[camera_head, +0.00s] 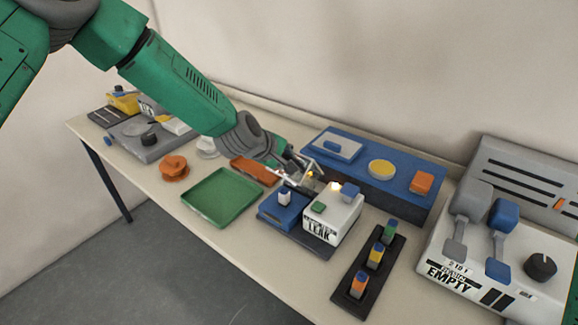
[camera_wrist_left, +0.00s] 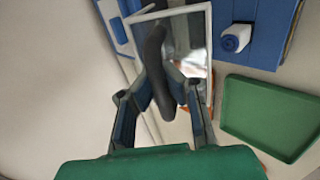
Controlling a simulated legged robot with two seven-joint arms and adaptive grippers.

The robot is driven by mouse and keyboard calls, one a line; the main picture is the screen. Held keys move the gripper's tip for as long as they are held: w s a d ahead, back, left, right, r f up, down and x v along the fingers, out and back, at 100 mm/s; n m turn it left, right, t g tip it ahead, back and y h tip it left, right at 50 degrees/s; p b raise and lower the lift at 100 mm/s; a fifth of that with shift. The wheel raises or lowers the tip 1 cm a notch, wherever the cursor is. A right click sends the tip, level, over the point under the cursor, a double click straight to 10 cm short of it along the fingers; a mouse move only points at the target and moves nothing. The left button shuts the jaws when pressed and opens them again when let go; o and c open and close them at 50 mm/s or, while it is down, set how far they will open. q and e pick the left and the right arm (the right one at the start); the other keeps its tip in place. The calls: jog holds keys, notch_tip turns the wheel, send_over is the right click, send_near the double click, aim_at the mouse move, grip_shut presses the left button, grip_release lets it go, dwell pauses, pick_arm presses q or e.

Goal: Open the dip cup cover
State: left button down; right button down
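A pale-framed, glassy panel, apparently the dip cup cover (camera_wrist_left: 201,24), fills the middle of the left wrist view, with a dark bar-like handle (camera_wrist_left: 154,48) across it. My left gripper (camera_wrist_left: 160,82) has its fingers drawn in on both sides of that bar and seems to grip it. In the head view the left gripper (camera_head: 304,172) is just behind a blue block (camera_head: 274,213) with a white knob and a white box (camera_head: 345,215) marked LEAK. The cover's lower edge and the cup are hidden or too small to tell.
A green tray (camera_head: 222,198) and an orange tray (camera_head: 254,170) lie left of the gripper. A blue panel (camera_head: 405,193) stands behind it. A dark strip with coloured switches (camera_head: 343,290) and a grey lever unit (camera_head: 450,252) are to the right.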

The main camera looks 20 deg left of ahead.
pick_arm(q)
jog(key=c, duration=2)
grip_release()
jog(key=shift+w+a+r, duration=0.6)
jog(key=shift+w+r, duration=0.05)
jog(key=shift+w, duration=0.15)
jog(key=o, duration=0.4)
jog(key=shift+s, duration=0.15)
jog(key=shift+o, duration=0.2)
jog(key=shift+s+f, duration=0.15)
jog(key=shift+f, duration=0.05)
pick_arm(e)
jog(key=shift+s+a+r, duration=0.3)
jog(key=shift+a+r, duration=0.05)
jog(key=shift+a, duration=0.1)
